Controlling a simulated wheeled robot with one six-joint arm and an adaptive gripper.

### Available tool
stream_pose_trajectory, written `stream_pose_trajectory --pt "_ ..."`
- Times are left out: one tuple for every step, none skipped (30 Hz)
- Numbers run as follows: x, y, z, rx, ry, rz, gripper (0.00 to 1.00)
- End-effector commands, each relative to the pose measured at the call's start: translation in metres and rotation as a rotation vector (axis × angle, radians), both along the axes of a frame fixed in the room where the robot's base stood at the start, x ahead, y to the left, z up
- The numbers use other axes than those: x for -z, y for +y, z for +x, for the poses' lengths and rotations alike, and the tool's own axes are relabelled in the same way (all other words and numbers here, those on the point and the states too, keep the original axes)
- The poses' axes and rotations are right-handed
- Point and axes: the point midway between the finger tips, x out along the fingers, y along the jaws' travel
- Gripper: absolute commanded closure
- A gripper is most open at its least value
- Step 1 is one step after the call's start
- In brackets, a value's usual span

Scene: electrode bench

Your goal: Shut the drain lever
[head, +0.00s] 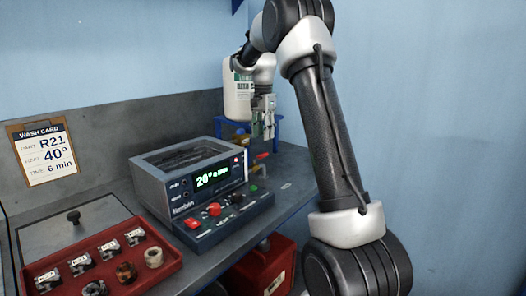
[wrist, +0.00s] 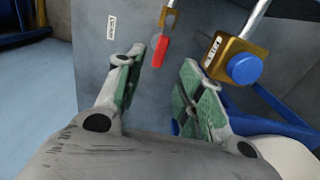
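The drain lever (wrist: 160,50) has a red handle on a small brass valve (wrist: 170,18) with a short metal pipe. In the wrist view the handle runs roughly in line with the pipe and appears between and beyond my fingertips, with no clear contact. In the head view the red handle (head: 262,156) shows beside the bath unit's right side. My gripper (head: 264,132) points down above and behind it. In the wrist view my gripper (wrist: 163,62) is open and empty, its green-padded fingers apart.
A brass valve with a blue knob (wrist: 245,68) sits close to the right finger. The bath unit (head: 158,187) stands on the bench, with a control panel in front. A white jug (head: 236,98) on a blue stand is behind my gripper. A red tray (head: 168,262) holds several parts.

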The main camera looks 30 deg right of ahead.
Motion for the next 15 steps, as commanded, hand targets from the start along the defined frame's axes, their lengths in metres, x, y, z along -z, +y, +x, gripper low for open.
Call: stream_pose_trajectory --pt "0.006 0.000 -0.001 0.004 0.004 0.001 0.62" --pt "0.010 0.000 -0.001 0.005 0.004 0.001 0.62" --pt "0.016 0.000 -0.001 0.004 0.004 0.001 0.62" --pt "0.021 0.000 -0.001 0.004 0.004 0.001 0.62" --pt "0.026 0.000 -0.001 0.003 0.004 0.001 0.62" --pt "0.034 0.000 -0.001 0.003 0.004 0.001 0.62" --pt "0.039 0.000 -0.001 0.003 0.004 0.001 0.62" --pt "0.044 0.000 -0.001 0.003 0.004 0.001 0.62" --pt "0.051 0.000 -0.001 0.002 0.004 0.001 0.62" --pt "0.055 0.000 -0.001 0.002 0.004 0.001 0.62" --pt "0.059 0.000 -0.001 0.002 0.002 0.000 0.62" --pt "0.063 0.000 -0.001 0.002 0.002 0.000 0.62" --pt "0.066 0.000 -0.001 0.002 0.001 0.001 0.62" --pt "0.069 0.000 -0.001 0.002 0.001 0.001 0.62" --pt "0.071 0.000 -0.001 0.002 0.001 0.001 0.62"
